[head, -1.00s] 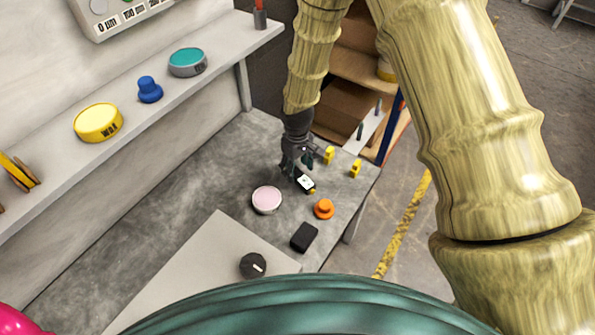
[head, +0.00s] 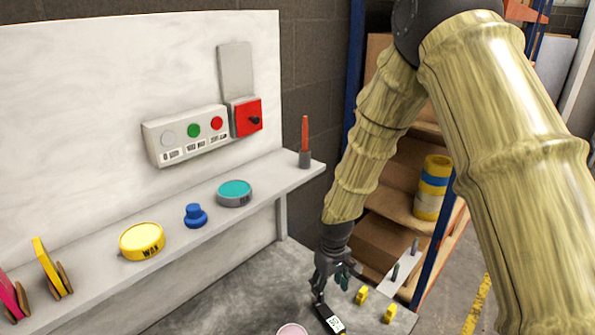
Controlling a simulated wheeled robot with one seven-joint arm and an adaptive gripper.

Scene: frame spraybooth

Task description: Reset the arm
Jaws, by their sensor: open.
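My gripper (head: 322,290) hangs fingers down over the right part of the grey workbench (head: 255,285) in the head view. It is open. A small black item with a white label (head: 331,320) lies directly below its fingertips on the bench. I cannot tell whether the fingers touch it. My arm comes down from the upper right.
A pink-topped tin (head: 291,330) is cut off at the bottom edge. Yellow pieces (head: 390,313) stand right of the gripper. The shelf (head: 295,175) holds a yellow tin (head: 142,241), a blue knob (head: 195,216) and a teal tin (head: 234,193). Shelving stands behind my arm.

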